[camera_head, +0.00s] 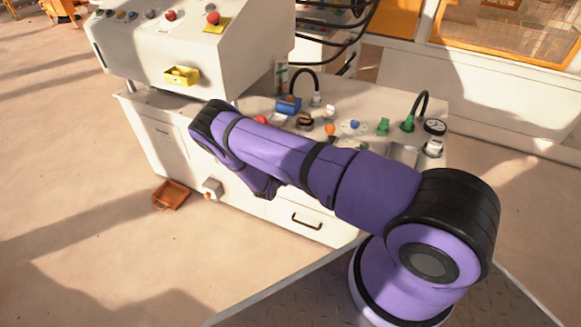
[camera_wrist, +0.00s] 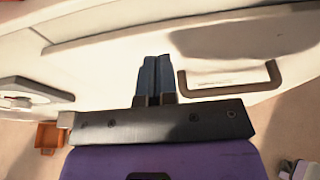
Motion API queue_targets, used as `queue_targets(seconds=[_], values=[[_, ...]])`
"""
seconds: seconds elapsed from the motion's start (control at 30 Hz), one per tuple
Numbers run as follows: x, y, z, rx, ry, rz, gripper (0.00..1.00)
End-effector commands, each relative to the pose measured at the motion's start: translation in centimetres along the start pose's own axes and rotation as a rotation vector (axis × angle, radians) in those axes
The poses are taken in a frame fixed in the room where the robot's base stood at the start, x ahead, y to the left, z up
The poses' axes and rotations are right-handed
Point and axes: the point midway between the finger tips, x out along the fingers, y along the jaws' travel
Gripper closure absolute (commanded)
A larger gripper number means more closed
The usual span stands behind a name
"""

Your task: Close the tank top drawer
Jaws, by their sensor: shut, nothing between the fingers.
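A white drawer front with a dark bar handle (camera_head: 307,220) is on the lower front of the white machine cabinet, below and behind my arm in the head view. The handle also shows in the wrist view (camera_wrist: 230,88), at the right. My gripper (camera_wrist: 155,66) is shut and empty. Its dark fingers point at the white front, just left of the handle in the wrist view. I cannot tell whether they touch it. The fingertips are hidden by my arm in the head view. How far the drawer stands out cannot be told.
The worktop (camera_head: 375,95) above carries several fittings, hoses and a gauge (camera_head: 434,127). A grey-white block (camera_head: 212,188) juts from the cabinet front at left. An orange-brown tray (camera_head: 171,195) lies on the floor nearby. Floor at left is clear.

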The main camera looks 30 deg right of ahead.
Motion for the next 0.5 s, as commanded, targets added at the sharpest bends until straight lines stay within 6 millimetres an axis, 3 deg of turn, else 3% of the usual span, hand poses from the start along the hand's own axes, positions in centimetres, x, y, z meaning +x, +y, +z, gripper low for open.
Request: queue_targets(seconds=[0.3,0.5], values=[[-6.8,0.3,-0.2,-0.002,0.003,0.002,1.00],[-9.4,0.2,-0.2,-0.001,0.002,0.000,1.00]])
